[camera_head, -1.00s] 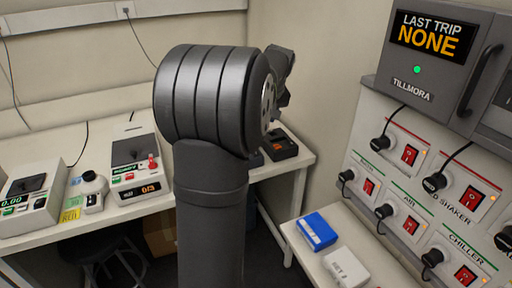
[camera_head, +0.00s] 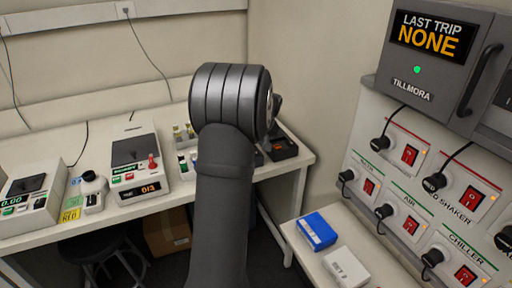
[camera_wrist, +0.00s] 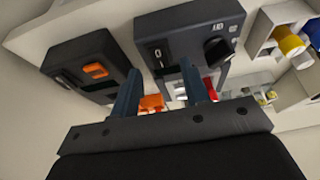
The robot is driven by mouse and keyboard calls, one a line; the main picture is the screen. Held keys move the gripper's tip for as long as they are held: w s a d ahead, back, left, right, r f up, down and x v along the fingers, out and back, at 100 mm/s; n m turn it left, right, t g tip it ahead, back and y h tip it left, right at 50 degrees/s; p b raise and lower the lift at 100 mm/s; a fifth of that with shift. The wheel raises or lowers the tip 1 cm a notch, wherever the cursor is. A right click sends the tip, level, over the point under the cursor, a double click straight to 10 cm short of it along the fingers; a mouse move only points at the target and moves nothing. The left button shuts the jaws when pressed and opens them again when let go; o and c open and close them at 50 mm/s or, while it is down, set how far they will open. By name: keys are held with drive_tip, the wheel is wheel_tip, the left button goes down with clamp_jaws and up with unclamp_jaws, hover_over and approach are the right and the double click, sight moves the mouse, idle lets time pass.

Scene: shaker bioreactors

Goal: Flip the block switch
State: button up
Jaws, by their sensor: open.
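My gripper (camera_wrist: 160,68) is open and empty in the wrist view, its two dark fingers reaching toward two dark boxes. The left dark box (camera_wrist: 88,62) has an orange part and a small rocker-like piece at its side. The right dark box (camera_wrist: 185,32) has a black knob (camera_wrist: 218,50) and a small black switch (camera_wrist: 159,57) close by the fingertips. I cannot read a label naming the block switch. In the head view a dark box with orange (camera_head: 281,148) stands on the back bench, partly behind my arm, which hides most of the gripper.
A panel with several red rocker switches (camera_head: 410,155) and black plugs is on the right. A blue box (camera_head: 317,231) and a white box (camera_head: 346,268) lie on the near table. Instruments (camera_head: 135,165) and small vials (camera_head: 184,131) stand on the back bench.

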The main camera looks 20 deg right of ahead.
drive_tip(key=shift+x, duration=1)
clamp_jaws()
drive_tip(key=shift+w+g, duration=0.35)
drive_tip(key=shift+g, duration=0.25)
drive_tip(key=shift+w+g, duration=0.15)
drive_tip(key=shift+g, duration=0.65)
drive_tip(key=shift+w+g, duration=0.15)
drive_tip(key=shift+g, duration=0.65)
unclamp_jaws()
drive_tip(key=shift+r, duration=0.15)
